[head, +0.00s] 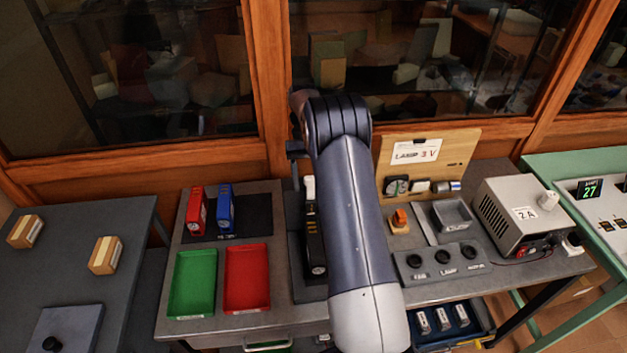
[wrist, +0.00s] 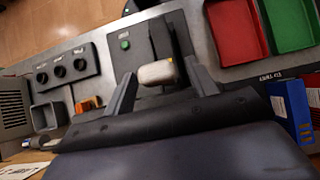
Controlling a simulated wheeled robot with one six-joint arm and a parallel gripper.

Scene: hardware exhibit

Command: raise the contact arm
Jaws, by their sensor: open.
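The contact arm looks to be the long black lever (head: 313,235) with a pale grip at its far end, in the middle of the bench and partly hidden by my arm in the head view. In the wrist view its pale, rounded grip (wrist: 156,73) joins the black lever (wrist: 162,38). My gripper (wrist: 158,68) is open, with one finger on each side of the grip. A gap shows on the left of the grip; on the right I cannot tell whether finger and grip touch. The lever's angle is unclear, and my gripper is mostly hidden in the head view.
Green (head: 193,283) and red (head: 246,278) trays lie left of the lever, with red (head: 197,212) and blue (head: 226,208) units behind. A knob panel (head: 442,260), grey bin (head: 452,215) and power supply (head: 517,218) stand right. Glazed cabinets close off the back.

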